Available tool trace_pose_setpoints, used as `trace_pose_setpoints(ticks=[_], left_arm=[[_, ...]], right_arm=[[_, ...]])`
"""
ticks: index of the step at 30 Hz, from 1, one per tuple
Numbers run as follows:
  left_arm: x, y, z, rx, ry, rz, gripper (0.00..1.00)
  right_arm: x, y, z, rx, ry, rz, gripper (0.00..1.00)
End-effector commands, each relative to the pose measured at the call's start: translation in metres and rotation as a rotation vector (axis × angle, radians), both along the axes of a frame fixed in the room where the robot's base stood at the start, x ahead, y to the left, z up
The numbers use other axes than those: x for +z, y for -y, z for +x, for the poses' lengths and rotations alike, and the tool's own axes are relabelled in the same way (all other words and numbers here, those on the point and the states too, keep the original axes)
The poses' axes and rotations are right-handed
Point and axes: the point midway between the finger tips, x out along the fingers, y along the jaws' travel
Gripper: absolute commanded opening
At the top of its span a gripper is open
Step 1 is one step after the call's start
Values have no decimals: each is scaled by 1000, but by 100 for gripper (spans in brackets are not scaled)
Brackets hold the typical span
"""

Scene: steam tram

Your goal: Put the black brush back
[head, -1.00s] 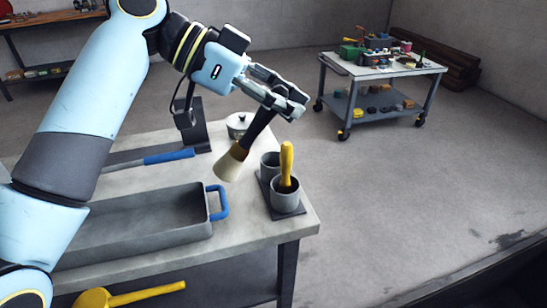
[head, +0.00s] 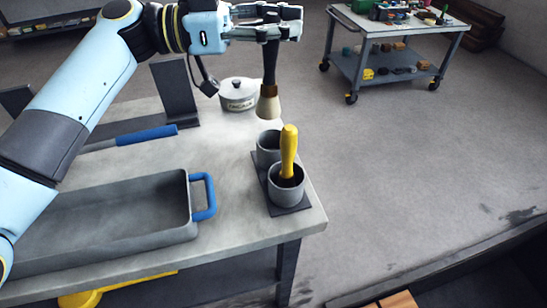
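The black brush (head: 270,68) hangs upright from my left gripper (head: 290,22), black handle up and pale bristles down. The gripper is shut on the upper part of its handle. The bristles are over the rear grey cup (head: 268,148), seemingly above its far rim; the exact height is hard to tell. The front grey cup (head: 286,186) holds a yellow-handled tool (head: 289,150). Both cups stand on a dark base plate (head: 292,209) at the table's right edge. My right gripper is not in view.
A grey tray with a blue handle (head: 203,197) lies at the front of the table (head: 232,226). A lidded pot (head: 238,93), a dark upright stand (head: 174,93) and a blue-handled tool (head: 147,135) are behind. A loaded cart (head: 398,40) stands farther back.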

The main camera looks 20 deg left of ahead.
Motion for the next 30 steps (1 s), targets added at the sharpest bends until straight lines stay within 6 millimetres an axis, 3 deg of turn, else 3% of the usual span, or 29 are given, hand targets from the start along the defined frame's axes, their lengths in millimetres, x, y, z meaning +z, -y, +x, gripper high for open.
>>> trace_pose_setpoints(ticks=[1,6,24,30], left_arm=[[-12,0,0,1,3,-11,0],[-29,0,0,1,21,-37,0],[-116,0,0,1,23,-41,0],[-125,0,0,0,29,-42,0]], right_arm=[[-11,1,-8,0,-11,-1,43],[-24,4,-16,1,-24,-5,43],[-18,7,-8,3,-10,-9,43],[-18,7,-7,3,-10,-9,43]])
